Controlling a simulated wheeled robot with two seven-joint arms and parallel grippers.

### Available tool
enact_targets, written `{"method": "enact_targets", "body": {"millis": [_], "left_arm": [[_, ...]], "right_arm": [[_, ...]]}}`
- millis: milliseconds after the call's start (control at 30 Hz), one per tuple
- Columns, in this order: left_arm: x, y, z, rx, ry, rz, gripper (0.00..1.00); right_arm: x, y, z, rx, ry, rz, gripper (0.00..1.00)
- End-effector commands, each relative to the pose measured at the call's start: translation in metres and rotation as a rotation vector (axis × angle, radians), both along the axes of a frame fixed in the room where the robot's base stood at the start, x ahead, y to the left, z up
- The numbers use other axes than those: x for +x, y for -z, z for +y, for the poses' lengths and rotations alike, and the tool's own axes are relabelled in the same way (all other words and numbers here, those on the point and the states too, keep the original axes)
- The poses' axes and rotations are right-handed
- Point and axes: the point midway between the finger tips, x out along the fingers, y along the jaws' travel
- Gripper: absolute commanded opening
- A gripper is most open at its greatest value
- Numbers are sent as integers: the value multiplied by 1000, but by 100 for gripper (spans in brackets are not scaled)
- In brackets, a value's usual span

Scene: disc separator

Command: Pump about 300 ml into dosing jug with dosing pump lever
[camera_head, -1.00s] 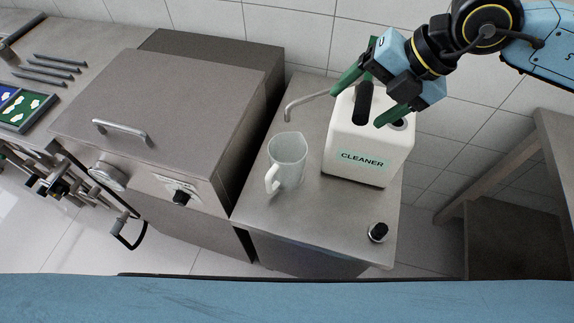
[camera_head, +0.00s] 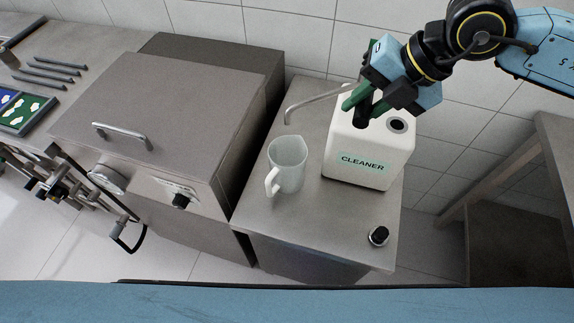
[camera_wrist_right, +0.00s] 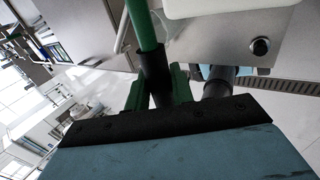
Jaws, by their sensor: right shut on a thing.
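The dosing jug (camera_head: 289,165) is a pale translucent jug with a handle. It stands upright on the steel counter, left of the white container (camera_head: 350,140) labelled CLEANER. A thin metal spout (camera_head: 312,99) reaches left from the container, its tip above and behind the jug. My right gripper (camera_head: 361,105) is shut on the dark dosing pump lever (camera_head: 361,122) on top of the container. In the right wrist view the green fingers sit around the dark lever (camera_wrist_right: 154,72). The jug's liquid level cannot be made out. My left gripper is not in view.
A dark round knob (camera_head: 379,235) sits near the counter's front right corner. A large steel box with a handle (camera_head: 122,135) stands to the left. A steel shelf frame (camera_head: 500,170) is at the right.

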Motion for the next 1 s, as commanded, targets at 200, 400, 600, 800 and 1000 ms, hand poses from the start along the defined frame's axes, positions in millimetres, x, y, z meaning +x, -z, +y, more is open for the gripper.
{"method": "enact_targets", "body": {"millis": [200, 400, 600, 800, 1000], "left_arm": [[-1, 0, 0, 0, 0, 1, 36], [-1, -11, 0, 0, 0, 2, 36], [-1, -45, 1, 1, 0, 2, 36], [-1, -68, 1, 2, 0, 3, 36], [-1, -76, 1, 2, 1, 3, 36]], "right_arm": [[0, 0, 0, -1, 1, 1, 0], [2, -8, -1, 7, 3, 31, 0], [5, -34, -2, 44, 5, 159, 0], [8, -51, -3, 75, 5, 267, 0], [11, -58, -3, 90, 5, 315, 0]]}}
